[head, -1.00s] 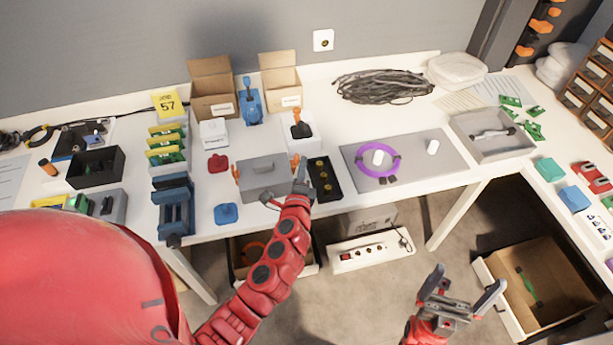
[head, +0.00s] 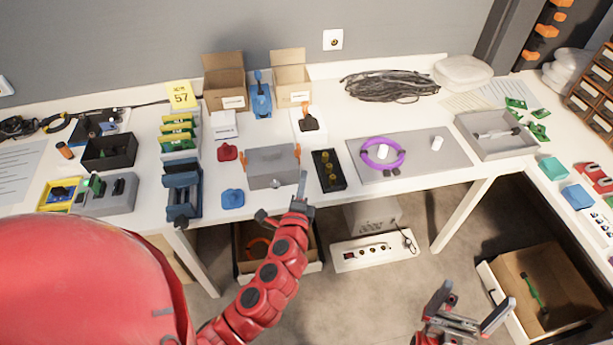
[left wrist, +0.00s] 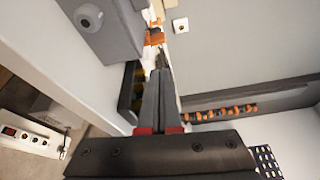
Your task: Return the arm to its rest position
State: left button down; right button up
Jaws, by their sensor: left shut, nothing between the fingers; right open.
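My left arm comes in from the lower left in the head view. Its gripper (head: 302,190) is shut and empty, over the front edge of the table near the grey box with orange clips (head: 272,168). In the left wrist view the shut fingers (left wrist: 160,88) point up the picture, with the grey box's corner (left wrist: 105,25) at upper left. My right gripper (head: 468,312) is open and empty at the lower right of the head view, over the floor in front of the table.
A black tray with yellow pieces (head: 327,170) lies right of the grey box. A grey mat with a purple ring (head: 381,154) is further right. An open carton (head: 540,290) and a power strip (head: 372,250) are below table height. Floor between the table legs is partly clear.

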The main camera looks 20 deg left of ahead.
pick_arm(q)
jog(key=shift+s, duration=0.35)
jog(key=shift+w+f, duration=0.1)
jog(key=shift+w, duration=0.1)
